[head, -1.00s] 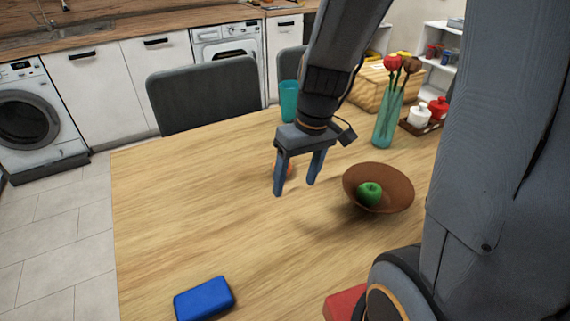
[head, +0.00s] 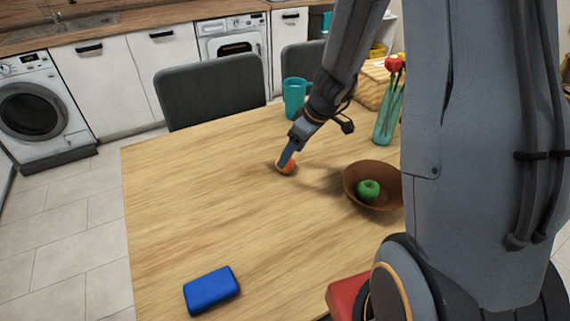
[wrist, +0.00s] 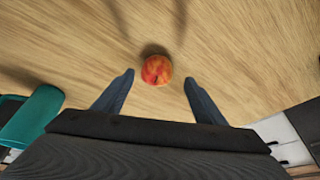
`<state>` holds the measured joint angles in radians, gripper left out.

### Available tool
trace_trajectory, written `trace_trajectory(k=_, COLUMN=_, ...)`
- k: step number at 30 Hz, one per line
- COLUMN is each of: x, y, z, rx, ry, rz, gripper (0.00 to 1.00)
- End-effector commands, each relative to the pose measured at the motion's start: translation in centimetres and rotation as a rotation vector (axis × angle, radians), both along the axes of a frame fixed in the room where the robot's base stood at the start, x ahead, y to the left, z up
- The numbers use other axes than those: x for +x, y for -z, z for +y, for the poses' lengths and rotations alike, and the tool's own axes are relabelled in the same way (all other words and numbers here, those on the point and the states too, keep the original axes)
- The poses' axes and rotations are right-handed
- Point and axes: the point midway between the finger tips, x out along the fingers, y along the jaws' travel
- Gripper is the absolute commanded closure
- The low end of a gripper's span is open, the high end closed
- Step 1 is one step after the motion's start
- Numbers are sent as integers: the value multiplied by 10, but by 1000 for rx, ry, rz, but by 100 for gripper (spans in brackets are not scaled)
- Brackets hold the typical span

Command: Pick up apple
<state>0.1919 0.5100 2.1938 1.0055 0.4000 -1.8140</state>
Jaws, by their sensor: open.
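A round red-orange fruit (head: 286,167), an apple or a peach, sits on the wooden table. In the wrist view this fruit (wrist: 157,69) lies between and just beyond my two fingertips, with wood showing on both sides. My gripper (head: 287,158) is open and empty, pointing down at the fruit. In the head view one finger overlaps the fruit; I cannot tell whether it touches. A green apple (head: 368,190) lies in a brown bowl (head: 356,178) to the right. My gripper also shows in the wrist view (wrist: 158,76), fingers spread.
A teal cup (head: 294,98) stands behind my gripper at the table's far edge. A teal vase (head: 388,115) with flowers stands at the back right. A blue block (head: 211,290) lies at the front. The table's left and middle are clear.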

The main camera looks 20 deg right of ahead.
Motion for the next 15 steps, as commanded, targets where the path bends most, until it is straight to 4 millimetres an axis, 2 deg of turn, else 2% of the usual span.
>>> trace_trajectory(k=10, x=11, y=36, z=6, rx=2, ry=-1, rz=3, gripper=35)
trace_trajectory(k=15, x=14, y=45, z=9, rx=0, ry=0, rz=2, gripper=35)
